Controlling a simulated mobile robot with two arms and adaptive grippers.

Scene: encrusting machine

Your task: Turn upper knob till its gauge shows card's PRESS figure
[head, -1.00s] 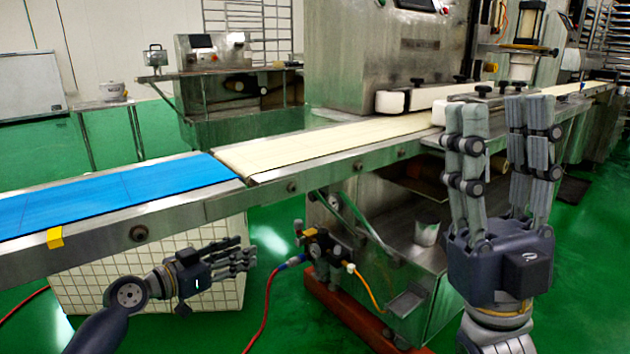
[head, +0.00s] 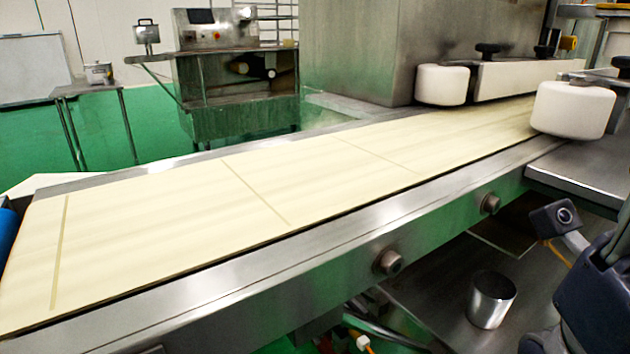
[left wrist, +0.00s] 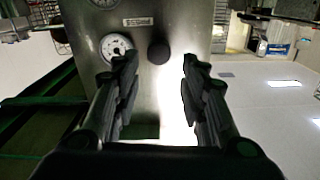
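In the left wrist view a round dark knob (left wrist: 158,52) sits on a grey metal panel (left wrist: 180,22). A white-faced gauge (left wrist: 117,48) is left of the knob, and part of another gauge (left wrist: 104,3) shows at the top edge. The readings are too small to tell. I cannot tell whether this is the upper knob. My left gripper (left wrist: 160,85) is open and empty, with the knob beyond the gap between its fingers, apart from them. Part of my right gripper (head: 605,285) shows at the head view's right edge; its fingertips are out of frame. No card is visible.
A cream conveyor belt (head: 330,170) with a metal side rail (head: 300,265) crosses the head view. White rollers (head: 572,110) stand over its far right end. A metal cup (head: 491,299) is below the rail. A label plate (left wrist: 138,21) is on the panel.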

